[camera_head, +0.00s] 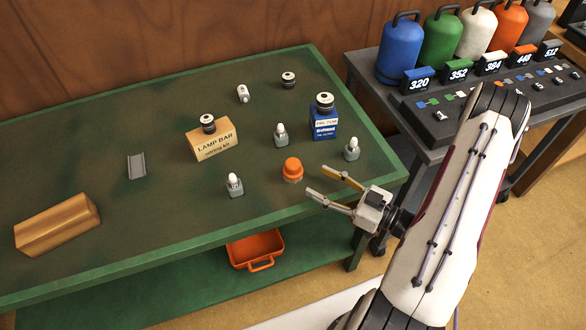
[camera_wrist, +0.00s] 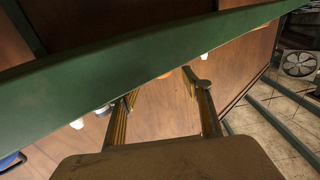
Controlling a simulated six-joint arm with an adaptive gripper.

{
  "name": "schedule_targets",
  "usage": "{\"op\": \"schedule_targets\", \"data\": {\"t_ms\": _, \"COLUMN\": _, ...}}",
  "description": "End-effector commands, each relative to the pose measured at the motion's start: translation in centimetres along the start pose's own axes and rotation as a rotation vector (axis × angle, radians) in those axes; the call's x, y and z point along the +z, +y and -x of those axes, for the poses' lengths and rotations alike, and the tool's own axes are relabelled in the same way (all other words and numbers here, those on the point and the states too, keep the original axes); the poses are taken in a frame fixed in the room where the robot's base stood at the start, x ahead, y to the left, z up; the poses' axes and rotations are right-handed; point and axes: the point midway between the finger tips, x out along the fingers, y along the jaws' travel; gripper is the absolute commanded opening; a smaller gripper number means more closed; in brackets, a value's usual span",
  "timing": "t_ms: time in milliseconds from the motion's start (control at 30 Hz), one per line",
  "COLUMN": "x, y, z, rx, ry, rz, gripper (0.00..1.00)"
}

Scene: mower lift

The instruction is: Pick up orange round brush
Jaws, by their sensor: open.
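The orange round brush (camera_head: 292,168) stands upright near the front right part of the green workbench (camera_head: 120,262), with a short tan base under its orange top. My gripper (camera_head: 315,180) is open and empty, just right of the brush and apart from it. Its two fingers point left toward the brush. In the wrist view, my open fingers (camera_wrist: 160,83) show in front of the green bench edge (camera_wrist: 110,78). A small orange patch (camera_wrist: 165,75) shows there between the fingertips, mostly hidden by the edge.
Small grey-and-white bottles stand near the brush, at left (camera_head: 235,185), behind (camera_head: 281,135) and right (camera_head: 352,149). A blue box (camera_head: 323,125) and a lamp bar box (camera_head: 214,142) stand farther back. A wooden block (camera_head: 57,224) lies at left. An orange bin (camera_head: 238,252) sits below.

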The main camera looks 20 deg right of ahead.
Motion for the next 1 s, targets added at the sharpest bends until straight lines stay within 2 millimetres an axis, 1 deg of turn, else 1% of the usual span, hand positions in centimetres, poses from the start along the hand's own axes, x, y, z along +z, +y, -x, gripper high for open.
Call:
{"op": "schedule_targets", "data": {"t_ms": 167, "x": 0.0, "y": -0.1, "z": -0.4, "rx": -0.003, "ry": 0.0, "rz": 0.0, "gripper": 0.49}}
{"op": "schedule_targets", "data": {"t_ms": 533, "x": -0.1, "y": 0.0, "z": -2.5, "rx": -0.002, "ry": -0.001, "rz": 0.001, "gripper": 0.49}}
{"op": "schedule_targets", "data": {"t_ms": 1000, "x": -0.1, "y": 0.0, "z": -2.7, "rx": -0.001, "ry": -0.001, "rz": 0.001, "gripper": 0.49}}
